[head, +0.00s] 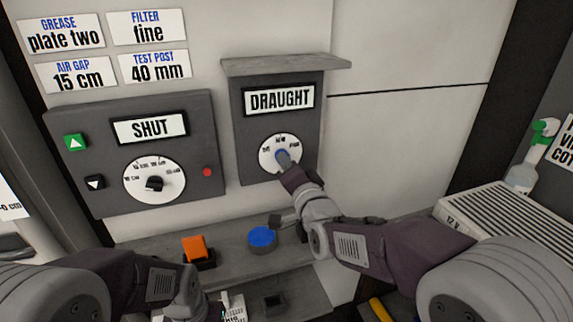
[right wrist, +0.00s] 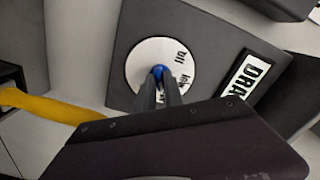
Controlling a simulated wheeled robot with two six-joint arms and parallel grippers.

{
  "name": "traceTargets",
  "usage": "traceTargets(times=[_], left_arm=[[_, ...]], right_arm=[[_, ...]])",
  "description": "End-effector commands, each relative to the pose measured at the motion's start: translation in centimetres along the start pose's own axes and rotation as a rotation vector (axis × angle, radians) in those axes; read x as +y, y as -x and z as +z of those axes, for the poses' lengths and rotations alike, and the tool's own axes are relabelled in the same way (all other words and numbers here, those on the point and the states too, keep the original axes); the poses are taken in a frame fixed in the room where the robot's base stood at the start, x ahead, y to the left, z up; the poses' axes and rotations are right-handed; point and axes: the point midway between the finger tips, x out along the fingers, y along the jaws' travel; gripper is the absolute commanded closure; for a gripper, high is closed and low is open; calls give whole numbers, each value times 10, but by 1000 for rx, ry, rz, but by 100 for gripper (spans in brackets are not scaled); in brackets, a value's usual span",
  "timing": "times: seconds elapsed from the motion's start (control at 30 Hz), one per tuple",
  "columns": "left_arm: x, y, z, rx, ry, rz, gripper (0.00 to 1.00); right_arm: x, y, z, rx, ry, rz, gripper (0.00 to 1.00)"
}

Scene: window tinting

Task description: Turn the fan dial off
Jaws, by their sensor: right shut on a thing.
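The fan dial (head: 268,160) is a white round face with small dark lettering. It sits on a grey panel (head: 246,135) under a sign reading DRAUGHT. In the right wrist view the dial face (right wrist: 140,57) has a blue knob (right wrist: 158,71) at its centre. My right gripper (head: 284,160) is shut on this knob, and its fingers (right wrist: 167,88) cover part of the face. Which mark the knob points to cannot be made out. My left gripper (head: 208,300) is low in the head view, and its fingers are not clear.
Below are an orange switch (head: 195,248) and a blue round button (head: 262,237). A ledge (head: 285,65) overhangs the DRAUGHT panel.

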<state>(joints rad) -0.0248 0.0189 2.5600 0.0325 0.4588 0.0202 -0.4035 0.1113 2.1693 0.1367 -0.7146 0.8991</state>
Motion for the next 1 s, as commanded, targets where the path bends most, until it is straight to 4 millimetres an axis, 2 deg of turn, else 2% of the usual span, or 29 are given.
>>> traceTargets(times=[0.27, 1.0], left_arm=[[0, -12, 1, 0, 0, 0, 64], [-1, -34, 4, 0, 0, 0, 64]], right_arm=[[3, 0, 2, -1, 183, 1, 100], [2, 0, 1, -2, 886, 1, 100]])
